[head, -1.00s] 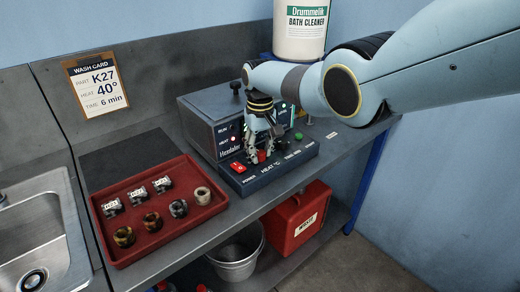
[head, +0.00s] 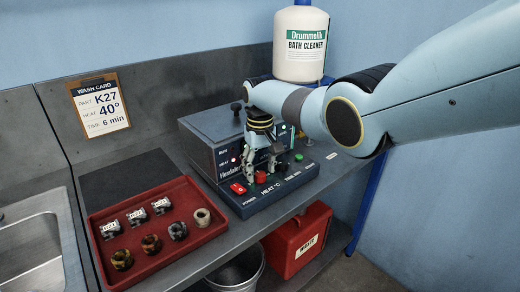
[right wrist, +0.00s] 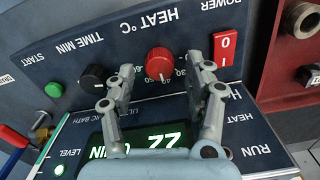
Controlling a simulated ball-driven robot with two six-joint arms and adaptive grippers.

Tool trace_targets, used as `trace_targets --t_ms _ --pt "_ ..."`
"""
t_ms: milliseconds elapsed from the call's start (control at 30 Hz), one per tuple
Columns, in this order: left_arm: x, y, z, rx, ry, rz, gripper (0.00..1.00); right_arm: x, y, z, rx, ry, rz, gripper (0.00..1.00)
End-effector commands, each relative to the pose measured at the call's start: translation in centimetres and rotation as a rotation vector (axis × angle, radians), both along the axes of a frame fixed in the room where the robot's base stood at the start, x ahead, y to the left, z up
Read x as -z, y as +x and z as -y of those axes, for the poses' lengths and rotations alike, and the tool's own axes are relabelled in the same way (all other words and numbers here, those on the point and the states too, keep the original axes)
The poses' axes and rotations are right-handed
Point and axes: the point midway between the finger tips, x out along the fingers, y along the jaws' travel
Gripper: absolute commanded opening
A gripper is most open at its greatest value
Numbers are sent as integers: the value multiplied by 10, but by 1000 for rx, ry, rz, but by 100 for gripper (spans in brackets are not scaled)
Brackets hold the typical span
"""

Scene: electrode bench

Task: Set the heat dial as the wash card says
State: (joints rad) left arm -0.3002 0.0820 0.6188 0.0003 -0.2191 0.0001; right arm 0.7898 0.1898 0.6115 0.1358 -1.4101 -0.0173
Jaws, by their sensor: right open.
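The wash card (head: 100,105) on the back wall reads part K27, heat 40°, time 6 min. The red heat dial (head: 261,177) is on the sloping front panel of the bath unit (head: 290,190). In the right wrist view the panel is upside down, and the red dial (right wrist: 159,62) has a white pointer mark facing its numbered scale; the exact number is hard to read. My right gripper (right wrist: 158,78) is open, with one finger on each side of the dial and gaps visible. In the head view my right gripper (head: 262,172) is over the panel. My left gripper is out of view.
Beside the dial are the red power switch (right wrist: 226,48), black time knob (right wrist: 95,77) and green start button (right wrist: 53,90). A red tray (head: 190,235) of ring parts lies left of the unit. A cleaner bottle (head: 301,45) stands behind. A sink (head: 35,245) is at far left.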

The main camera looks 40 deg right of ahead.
Motion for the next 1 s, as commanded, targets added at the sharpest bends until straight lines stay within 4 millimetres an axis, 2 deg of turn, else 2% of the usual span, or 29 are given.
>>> trace_targets --t_ms 100,300,500,700,1000 --pt "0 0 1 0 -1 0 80 -17 -1 0 -1 -1 3 53" --pt "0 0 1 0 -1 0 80 -66 0 0 0 -2 4 53" --pt "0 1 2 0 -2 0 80 -98 0 0 0 -1 2 53" --pt "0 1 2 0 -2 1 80 -108 0 0 0 -1 0 53" --pt "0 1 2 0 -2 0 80 -108 -1 0 0 -1 0 53"
